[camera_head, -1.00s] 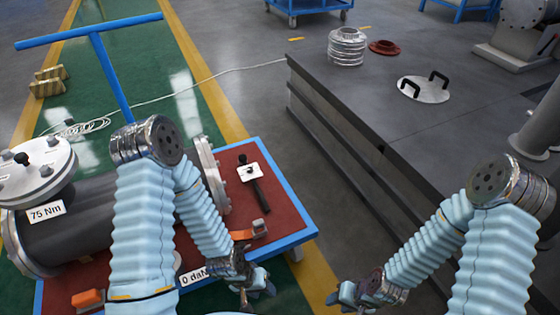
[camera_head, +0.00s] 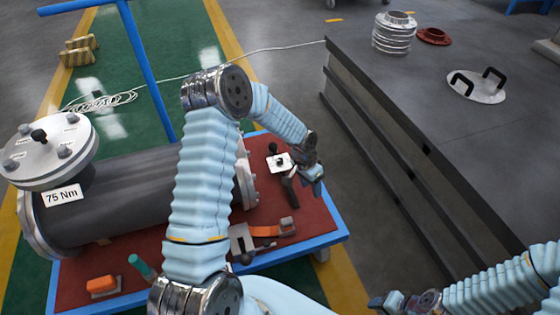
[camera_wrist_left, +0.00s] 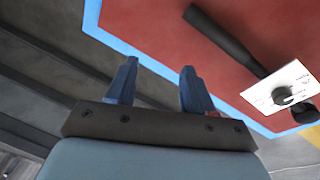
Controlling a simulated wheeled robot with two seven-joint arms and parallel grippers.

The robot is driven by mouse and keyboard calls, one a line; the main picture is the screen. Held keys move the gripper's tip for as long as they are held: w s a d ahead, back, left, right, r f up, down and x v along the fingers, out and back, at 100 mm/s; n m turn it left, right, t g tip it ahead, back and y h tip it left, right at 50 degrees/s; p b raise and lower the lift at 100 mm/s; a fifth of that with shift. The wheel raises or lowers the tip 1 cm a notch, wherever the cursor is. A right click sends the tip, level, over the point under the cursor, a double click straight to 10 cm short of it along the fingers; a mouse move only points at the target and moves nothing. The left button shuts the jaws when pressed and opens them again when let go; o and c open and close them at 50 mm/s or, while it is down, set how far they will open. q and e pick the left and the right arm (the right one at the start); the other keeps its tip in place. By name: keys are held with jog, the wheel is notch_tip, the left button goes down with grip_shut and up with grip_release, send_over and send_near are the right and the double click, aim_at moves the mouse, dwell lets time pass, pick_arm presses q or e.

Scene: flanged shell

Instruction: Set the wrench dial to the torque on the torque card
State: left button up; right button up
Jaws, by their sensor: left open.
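The torque card (camera_head: 62,196), a white label reading "75 Nm", is on the dark flanged shell at the left of the head view. The wrench dial (camera_head: 279,163) is a white plate with a black knob, on the red cart top. It joins a black handle, and the dial also shows at the right of the left wrist view (camera_wrist_left: 283,95). Its setting is too small to read. My left gripper (camera_head: 317,187) is open and empty, just right of the dial and handle. My left wrist view shows its two fingers apart (camera_wrist_left: 158,75). My right gripper (camera_head: 384,302) is at the bottom edge, partly cut off.
The blue-edged cart (camera_head: 342,237) also holds an orange tool (camera_head: 275,230), an orange block (camera_head: 101,284) and a teal-ended piece (camera_head: 140,264). A dark bench (camera_head: 440,120) stands to the right with a metal bellows (camera_head: 393,35), a red ring and a handled disc.

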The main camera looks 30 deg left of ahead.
pick_arm(q)
jog(key=w+a+r+y, duration=0.2)
jog(key=w+a+r, duration=0.2)
jog(key=a, duration=0.2)
jog(key=m+y, duration=0.1)
jog(key=y, duration=0.1)
send_near(280, 160)
jog(key=f, duration=0.2)
jog(key=f+b, duration=0.1)
jog(key=f, duration=0.2)
jog(key=a+f, duration=0.1)
jog(key=f, duration=0.2)
jog(key=shift+w+a+f, duration=0.1)
jog(key=shift+w+f, duration=0.15)
jog(key=shift+w, duration=0.1)
grip_shut()
